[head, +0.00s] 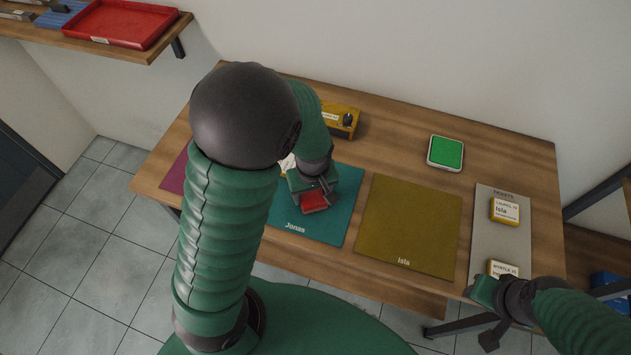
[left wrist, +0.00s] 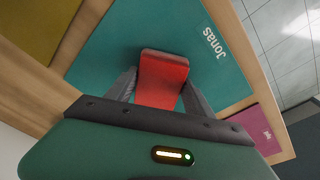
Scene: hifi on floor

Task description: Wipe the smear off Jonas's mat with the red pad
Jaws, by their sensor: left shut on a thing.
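Jonas's mat (head: 343,215) is the teal mat in the middle of the table, labelled "Jonas"; it also shows in the left wrist view (left wrist: 110,50). My left gripper (head: 318,193) is shut on the red pad (head: 314,202) over this mat. In the left wrist view the red pad (left wrist: 162,80) sits between the fingers; I cannot tell whether it touches the mat. A small whitish patch (head: 287,163) shows beside my left arm; I cannot tell whether it is the smear. My arm hides part of the mat. My right gripper (head: 482,290) is near the table's front right edge, its jaws unclear.
Isla's olive mat (head: 408,225) lies to the right, a magenta mat (head: 174,174) to the left. A green pad in a white tray (head: 445,153) and a yellow box (head: 341,120) stand behind. A grey ticket board (head: 485,240) holds yellow-edged blocks. A shelf (head: 150,50) is upper left.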

